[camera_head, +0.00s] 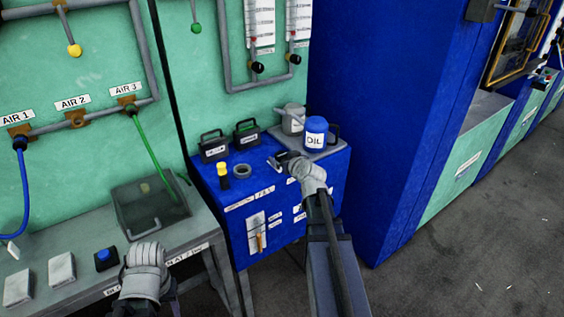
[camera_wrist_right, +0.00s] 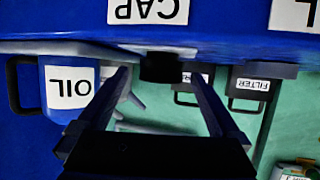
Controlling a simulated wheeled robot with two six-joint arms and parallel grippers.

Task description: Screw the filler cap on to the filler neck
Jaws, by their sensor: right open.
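In the right wrist view, which is upside down, a dark round cap (camera_wrist_right: 160,67) stands at the blue cabinet's top edge, by the CAP label (camera_wrist_right: 148,10). My right gripper (camera_wrist_right: 158,80) is open, one finger on each side of the cap; contact cannot be told.
The blue cabinet (camera_head: 222,222) also carries a black-and-yellow piece (camera_head: 223,176), two dark handled containers (camera_head: 213,148) (camera_head: 246,134), a grey can (camera_head: 293,119) and a blue OIL jug (camera_head: 315,137). A clear bin (camera_head: 150,208) is on the bench. A tall blue wall is at right.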

